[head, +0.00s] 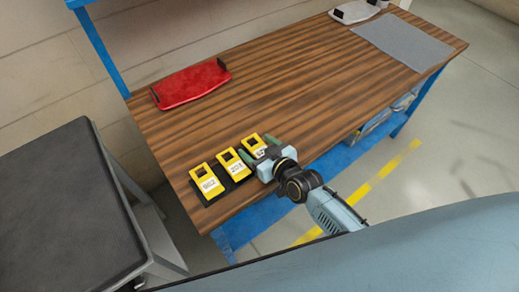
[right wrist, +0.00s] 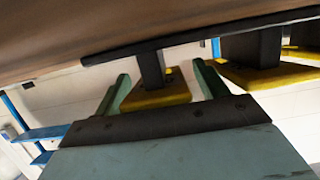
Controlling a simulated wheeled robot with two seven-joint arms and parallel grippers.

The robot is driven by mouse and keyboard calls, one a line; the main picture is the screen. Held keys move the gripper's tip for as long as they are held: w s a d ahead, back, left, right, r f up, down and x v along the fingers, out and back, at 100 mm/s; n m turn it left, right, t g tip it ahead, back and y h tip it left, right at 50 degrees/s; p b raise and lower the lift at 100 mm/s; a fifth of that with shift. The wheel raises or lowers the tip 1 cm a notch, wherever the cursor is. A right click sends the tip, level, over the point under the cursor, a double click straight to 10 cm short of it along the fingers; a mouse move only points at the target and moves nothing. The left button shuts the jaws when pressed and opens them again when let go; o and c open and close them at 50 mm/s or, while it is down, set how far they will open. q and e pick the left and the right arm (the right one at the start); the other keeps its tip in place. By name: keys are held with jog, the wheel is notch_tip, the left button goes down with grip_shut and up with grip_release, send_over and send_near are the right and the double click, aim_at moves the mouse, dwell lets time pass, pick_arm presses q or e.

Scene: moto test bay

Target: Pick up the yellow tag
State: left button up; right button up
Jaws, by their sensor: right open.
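Three yellow tags stand in a row on dark bases at the near left edge of the wooden bench: a left one (head: 207,182), a middle one (head: 232,164) and a right one (head: 250,142). Each has a white printed label. My right gripper (head: 258,147) is at the right tag, partly covering it. In the right wrist view, the green fingers of my right gripper (right wrist: 161,76) are open, one on each side of a yellow tag (right wrist: 155,98) by a dark post. Gaps show beside the tag. My left gripper is out of view.
The wooden bench (head: 300,90) is clear in its middle. A red tray (head: 190,85) lies at the back left, a grey mat (head: 402,42) and a white tray (head: 355,12) at the far right. A dark-topped cart (head: 60,210) stands left of the bench.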

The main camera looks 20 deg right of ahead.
jog(key=shift+c, duration=0.4)
jog(key=c, duration=1)
